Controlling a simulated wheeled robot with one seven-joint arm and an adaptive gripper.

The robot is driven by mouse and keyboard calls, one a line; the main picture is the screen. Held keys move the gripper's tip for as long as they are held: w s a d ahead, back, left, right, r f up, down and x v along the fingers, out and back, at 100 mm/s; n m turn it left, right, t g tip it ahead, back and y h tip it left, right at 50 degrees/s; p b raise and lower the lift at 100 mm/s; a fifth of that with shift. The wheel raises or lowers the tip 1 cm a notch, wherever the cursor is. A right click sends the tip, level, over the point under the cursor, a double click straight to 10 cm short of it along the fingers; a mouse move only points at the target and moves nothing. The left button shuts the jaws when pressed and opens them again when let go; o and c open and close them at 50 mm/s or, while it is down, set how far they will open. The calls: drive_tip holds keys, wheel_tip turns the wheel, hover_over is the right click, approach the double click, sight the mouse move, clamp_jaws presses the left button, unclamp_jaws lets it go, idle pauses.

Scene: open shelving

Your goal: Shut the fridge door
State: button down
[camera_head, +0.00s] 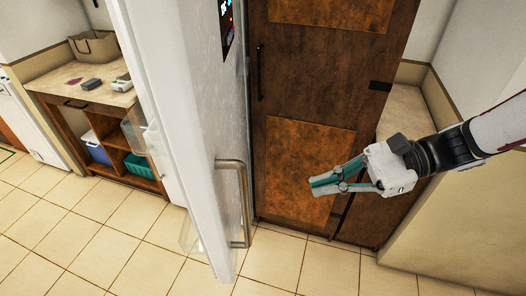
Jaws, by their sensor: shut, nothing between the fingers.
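The fridge door (190,110) is white and stands open, seen nearly edge-on left of the middle. Its metal bar handle (243,200) is on the right face, low down. Clear door bins (135,130) show on its left, inner side. The fridge body is not clearly in view. My gripper (316,186) has teal fingers and is shut and empty. It hangs to the right of the handle, apart from the door, with its fingers pointing left.
A tall brown wooden cabinet (345,60) stands behind my gripper. At the left, a wooden shelf unit (105,120) holds a basket (93,47), a blue bin (98,152) and a green bin (138,165). The tiled floor (75,235) is clear in front.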

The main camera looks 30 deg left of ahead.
sight(222, 172)
drive_tip(key=w+a+f+m+y, duration=0.3)
drive_tip(key=w+a+y, duration=0.1)
drive_tip(key=a, duration=0.1)
drive_tip(key=shift+g, duration=0.4)
drive_tip(key=x, duration=0.4)
drive_tip(key=p+x, duration=0.1)
drive_tip(key=x, duration=0.3)
drive_tip(key=p+x, duration=0.1)
drive_tip(key=x, duration=0.3)
drive_tip(key=shift+s+a, duration=0.2)
drive_tip(key=shift+s, duration=0.25)
drive_tip(key=shift+s+a, duration=0.15)
drive_tip(key=shift+a, duration=0.3)
drive_tip(key=shift+s+a+m+p, duration=0.1)
drive_tip(key=shift+m+p, duration=0.2)
